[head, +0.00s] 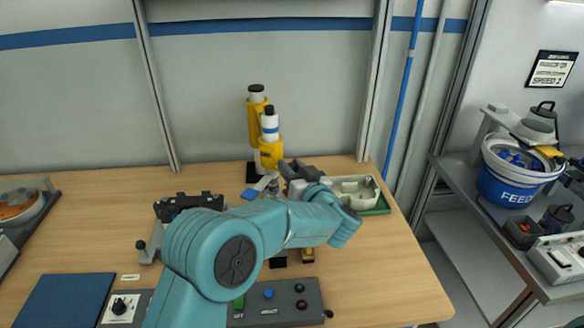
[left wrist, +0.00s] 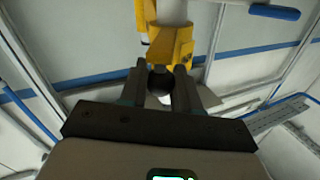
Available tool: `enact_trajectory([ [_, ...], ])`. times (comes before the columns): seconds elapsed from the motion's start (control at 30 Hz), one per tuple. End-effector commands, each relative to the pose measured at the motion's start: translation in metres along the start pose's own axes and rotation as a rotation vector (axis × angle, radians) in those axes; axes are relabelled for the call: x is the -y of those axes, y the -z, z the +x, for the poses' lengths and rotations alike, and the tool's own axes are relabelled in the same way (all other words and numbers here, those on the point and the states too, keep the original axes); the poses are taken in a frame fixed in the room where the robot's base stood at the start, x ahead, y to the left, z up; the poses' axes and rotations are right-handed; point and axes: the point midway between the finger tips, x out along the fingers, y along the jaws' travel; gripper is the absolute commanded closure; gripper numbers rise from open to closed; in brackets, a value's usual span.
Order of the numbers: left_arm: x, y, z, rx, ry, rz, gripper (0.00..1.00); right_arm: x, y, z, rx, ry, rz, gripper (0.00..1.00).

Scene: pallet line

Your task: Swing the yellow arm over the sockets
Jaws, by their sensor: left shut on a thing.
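The yellow arm (head: 268,148) stands at the back of the table, with a yellow and white upright body and black caps. It also fills the top middle of the left wrist view (left wrist: 170,42). My left gripper (head: 290,172) is at its lower right front. In the left wrist view my left gripper (left wrist: 160,84) has its two fingers on either side of a dark round part (left wrist: 160,80) below the yellow arm, and is shut on it. I cannot make out the sockets for sure; my left arm hides part of the table. My right gripper is not in view.
A pale tray on a green base (head: 376,207) is right of my gripper. A dark-topped fixture (head: 186,202) stands to the left. A button panel (head: 303,301) and a blue mat (head: 62,302) lie in front. The table's right front is clear. A blue feeder bowl (head: 510,190) is on another bench.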

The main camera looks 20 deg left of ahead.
Motion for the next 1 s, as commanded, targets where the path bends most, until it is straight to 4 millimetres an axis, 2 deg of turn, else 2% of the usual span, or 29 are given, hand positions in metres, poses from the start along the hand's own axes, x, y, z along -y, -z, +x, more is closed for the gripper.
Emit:
enact_trajectory([
  [0.1,-0.003,0.006,-0.001,-0.011,-0.014,-0.005,1.00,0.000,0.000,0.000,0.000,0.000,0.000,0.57],
  [0.13,-0.004,0.006,-0.002,-0.011,-0.014,-0.005,0.65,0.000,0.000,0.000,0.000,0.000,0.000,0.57],
  [0.2,-0.004,0.006,-0.001,-0.011,-0.014,-0.005,0.46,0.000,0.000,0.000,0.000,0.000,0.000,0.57],
  [0.53,-0.003,0.004,-0.001,-0.007,-0.008,-0.003,0.46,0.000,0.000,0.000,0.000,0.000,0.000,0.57],
  [0.67,-0.005,0.002,-0.008,-0.006,-0.009,-0.002,0.46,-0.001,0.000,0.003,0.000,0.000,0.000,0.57],
  [0.77,-0.005,0.001,-0.025,-0.007,-0.012,-0.002,0.46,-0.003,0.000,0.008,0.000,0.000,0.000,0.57],
  [1.0,-0.004,0.001,-0.088,-0.009,-0.014,-0.003,0.46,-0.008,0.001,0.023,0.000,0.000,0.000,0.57],
])
